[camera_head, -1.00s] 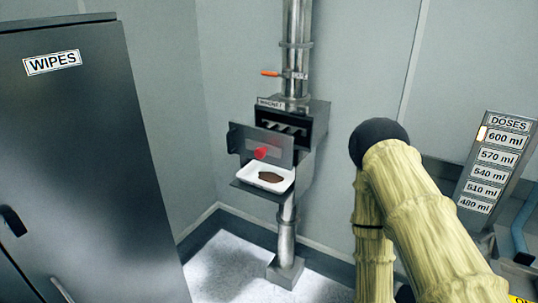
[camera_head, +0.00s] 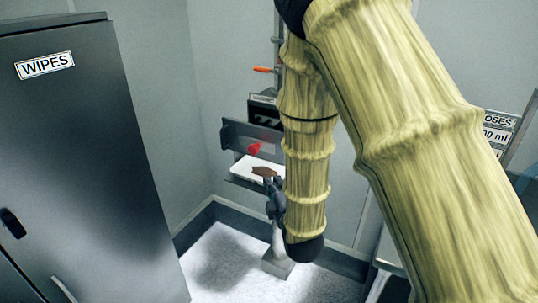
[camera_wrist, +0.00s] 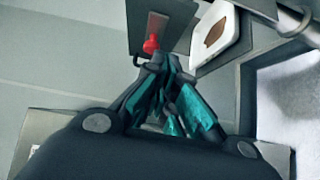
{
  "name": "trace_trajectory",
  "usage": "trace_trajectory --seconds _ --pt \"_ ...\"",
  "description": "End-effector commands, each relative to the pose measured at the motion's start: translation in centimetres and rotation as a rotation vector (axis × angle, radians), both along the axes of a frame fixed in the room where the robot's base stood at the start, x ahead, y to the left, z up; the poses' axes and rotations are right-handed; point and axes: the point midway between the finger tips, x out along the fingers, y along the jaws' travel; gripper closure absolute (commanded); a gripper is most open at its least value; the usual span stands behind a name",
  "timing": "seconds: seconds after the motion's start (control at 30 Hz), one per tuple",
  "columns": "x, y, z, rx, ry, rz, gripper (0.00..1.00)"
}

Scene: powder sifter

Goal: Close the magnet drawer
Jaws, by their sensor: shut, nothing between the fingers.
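The magnet drawer stands open. Its grey front panel (camera_head: 234,135) sticks out from the magnet housing (camera_head: 265,112) and carries a red knob (camera_head: 254,149). In the wrist view the panel (camera_wrist: 140,30) and the red knob (camera_wrist: 151,43) are just beyond my fingertips. My gripper (camera_head: 269,181) is shut and empty, low in front of the housing, beside the white tray below the drawer. The wrist view shows the teal fingers (camera_wrist: 160,64) together, close to the knob; I cannot tell whether they touch the panel. My arm hides the right side of the housing.
A white tray (camera_head: 243,171) with a brown patch sits on a shelf under the drawer; it also shows in the wrist view (camera_wrist: 226,54). An orange-handled valve (camera_head: 264,70) is above. A dark WIPES cabinet (camera_head: 85,150) stands at left.

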Motion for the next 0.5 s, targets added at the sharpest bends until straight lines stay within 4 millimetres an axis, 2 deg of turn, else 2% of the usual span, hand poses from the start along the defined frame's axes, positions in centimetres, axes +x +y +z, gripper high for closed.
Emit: trace_trajectory --seconds 0.1,0.27,0.5 --pt "0.3 0.5 1.2 -0.027 -0.036 0.007 1.00" --pt "1.5 0.7 1.5 -0.029 -0.041 0.007 1.00" --pt "5.1 1.5 1.5 -0.027 -0.038 0.005 1.00"
